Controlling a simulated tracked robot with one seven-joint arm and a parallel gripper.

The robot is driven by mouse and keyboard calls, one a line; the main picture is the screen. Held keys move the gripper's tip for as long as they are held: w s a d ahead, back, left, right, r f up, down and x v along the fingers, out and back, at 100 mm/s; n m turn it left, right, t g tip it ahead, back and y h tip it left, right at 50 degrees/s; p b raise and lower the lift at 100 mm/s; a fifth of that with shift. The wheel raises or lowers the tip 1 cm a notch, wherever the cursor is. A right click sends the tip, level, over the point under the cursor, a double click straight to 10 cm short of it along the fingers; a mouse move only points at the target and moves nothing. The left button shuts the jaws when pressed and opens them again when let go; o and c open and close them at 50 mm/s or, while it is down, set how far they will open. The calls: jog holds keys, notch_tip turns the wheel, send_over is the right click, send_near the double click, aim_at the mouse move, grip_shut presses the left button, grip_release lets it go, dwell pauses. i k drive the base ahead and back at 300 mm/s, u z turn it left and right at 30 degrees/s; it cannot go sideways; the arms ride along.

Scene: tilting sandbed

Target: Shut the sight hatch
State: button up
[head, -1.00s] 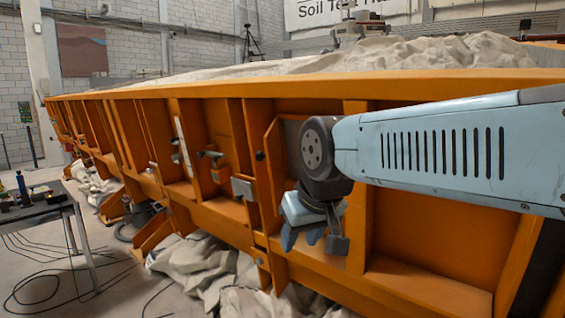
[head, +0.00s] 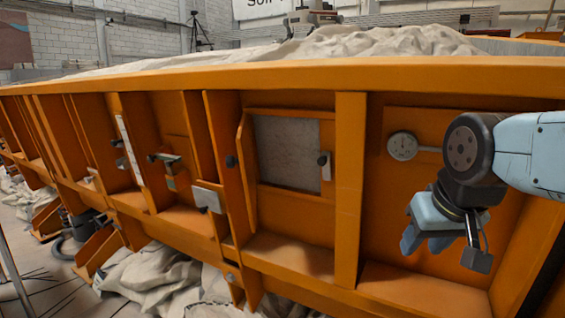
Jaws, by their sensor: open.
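The sight hatch's orange door (head: 246,165) stands swung outward at the left edge of its opening, seen nearly edge-on, with a dark knob (head: 231,161) on it. The framed opening (head: 287,152) is uncovered and shows a pale grey pane or surface. A small catch (head: 324,162) sits at the opening's right edge. My gripper (head: 426,241) is open and points down, to the right of the opening and lower than it. It is apart from the door, and I see nothing between its fingers.
An upright orange rib (head: 349,190) stands between the opening and my gripper. A round dial gauge (head: 402,146) is on the panel behind my arm. A grey bracket (head: 207,198) sits left of the door. Sand (head: 380,42) fills the bed above.

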aim_at(242, 141)
jog(key=u, duration=0.25)
jog(key=i, duration=0.15)
jog(key=z, duration=2.15)
jog(key=k, duration=1)
jog(key=u, duration=1.1)
jog(key=k, duration=0.4)
jog(key=u, duration=0.8)
jog(key=i, duration=0.5)
jog(key=u, duration=0.05)
